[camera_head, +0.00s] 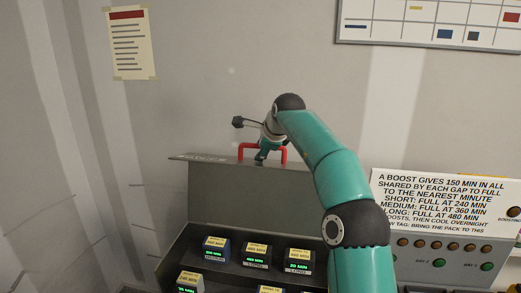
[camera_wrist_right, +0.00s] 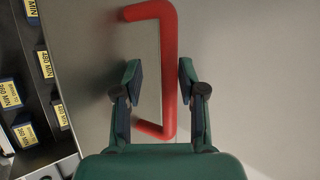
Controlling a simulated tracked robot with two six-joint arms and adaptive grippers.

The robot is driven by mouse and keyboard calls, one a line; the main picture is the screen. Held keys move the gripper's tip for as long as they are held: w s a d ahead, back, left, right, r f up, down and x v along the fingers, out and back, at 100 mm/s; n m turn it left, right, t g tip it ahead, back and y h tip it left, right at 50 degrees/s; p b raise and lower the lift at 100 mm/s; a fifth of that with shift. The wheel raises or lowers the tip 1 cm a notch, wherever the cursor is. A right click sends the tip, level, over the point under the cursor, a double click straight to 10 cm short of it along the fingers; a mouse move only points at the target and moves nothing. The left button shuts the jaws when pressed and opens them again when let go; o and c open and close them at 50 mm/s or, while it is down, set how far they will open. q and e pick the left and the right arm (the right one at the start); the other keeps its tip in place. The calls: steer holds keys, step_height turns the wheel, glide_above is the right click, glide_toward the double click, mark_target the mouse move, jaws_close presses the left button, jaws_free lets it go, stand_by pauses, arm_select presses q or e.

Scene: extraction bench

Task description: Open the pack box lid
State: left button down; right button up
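The pack box (camera_head: 170,272) stands open at the bottom of the head view. Its grey lid (camera_head: 225,190) is raised and stands up at the back. A red handle (camera_head: 284,154) is at the lid's top edge; it fills the middle of the right wrist view (camera_wrist_right: 168,60). My right gripper (camera_head: 262,156) is at the handle. In the right wrist view its two fingers (camera_wrist_right: 161,78) are apart, one on each side of the handle's bar. The bar is nearer the right finger; I cannot tell whether they touch. My left gripper is not in view.
Several packs with yellow labels (camera_head: 257,250) and green displays sit in the box. A panel with a printed sign (camera_head: 440,200), knobs and green lights stands at the right. A wall is behind the lid, with a notice (camera_head: 131,45) and a chart (camera_head: 430,25).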

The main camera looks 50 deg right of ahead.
steer(key=shift+r, duration=0.15)
steer(key=shift+s+a+r, duration=0.2)
steer(key=shift+s+r, duration=0.1)
steer(key=shift+r, duration=0.1)
steer(key=v, duration=1)
steer(key=shift+s+a, duration=0.1)
steer(key=shift+s+a+r, duration=0.1)
steer(key=shift+s+r, duration=0.1)
steer(key=shift+s, duration=0.05)
steer(key=shift+f, duration=0.1)
